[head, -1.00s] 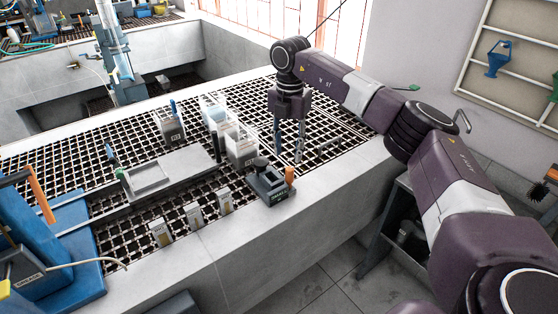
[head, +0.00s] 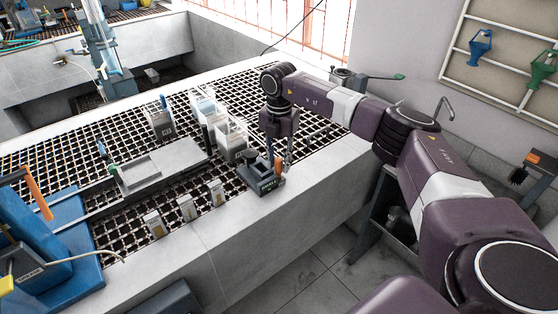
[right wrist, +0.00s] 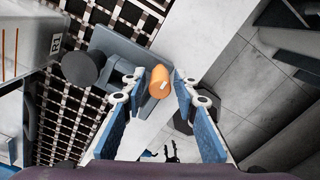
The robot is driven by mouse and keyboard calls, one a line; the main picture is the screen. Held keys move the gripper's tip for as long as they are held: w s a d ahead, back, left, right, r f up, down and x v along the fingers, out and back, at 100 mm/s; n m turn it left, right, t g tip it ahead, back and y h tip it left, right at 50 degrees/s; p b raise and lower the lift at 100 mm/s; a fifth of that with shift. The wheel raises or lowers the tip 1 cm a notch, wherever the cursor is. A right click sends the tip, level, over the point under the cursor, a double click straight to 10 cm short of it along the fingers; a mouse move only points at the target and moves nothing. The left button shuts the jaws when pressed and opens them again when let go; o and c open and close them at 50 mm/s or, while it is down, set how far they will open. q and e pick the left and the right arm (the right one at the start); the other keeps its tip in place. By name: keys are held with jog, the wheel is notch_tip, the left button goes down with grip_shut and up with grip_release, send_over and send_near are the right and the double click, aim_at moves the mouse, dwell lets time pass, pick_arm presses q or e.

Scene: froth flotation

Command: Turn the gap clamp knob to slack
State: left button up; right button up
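A dark grey clamp block (head: 266,184) with a pale label sits at the front edge of the grated bench. It carries an orange knob (head: 279,165) on its right and a dark round knob (head: 251,156) on its left. My right gripper (head: 282,160) points down over the block's right end. In the right wrist view my right gripper (right wrist: 157,78) is open, its two blue-padded fingers on either side of the orange knob (right wrist: 160,82). The knob has a small white mark. Gaps show beside it; I cannot tell any contact. My left gripper is not in view.
Clear bins (head: 230,140) stand just behind the block. Several small tagged cards (head: 187,208) line the grate to the left, near a grey tray (head: 150,172). A blue machine (head: 45,240) stands at far left. The pale front ledge (head: 235,215) is bare.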

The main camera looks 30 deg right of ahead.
grip_shut()
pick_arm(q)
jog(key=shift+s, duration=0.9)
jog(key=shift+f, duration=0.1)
pick_arm(e)
jog(key=n, duration=0.3)
jog(key=shift+w+b, duration=0.1)
jog(key=shift+b, duration=0.2)
jog(key=n+b, duration=0.1)
jog(key=n, duration=0.9)
jog(key=shift+n+b, duration=0.35)
jog(key=shift+n, duration=0.05)
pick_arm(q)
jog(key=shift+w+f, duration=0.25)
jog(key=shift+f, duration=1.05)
pick_arm(e)
jog(key=shift+r+n, duration=0.1)
jog(key=shift+n, duration=1.9)
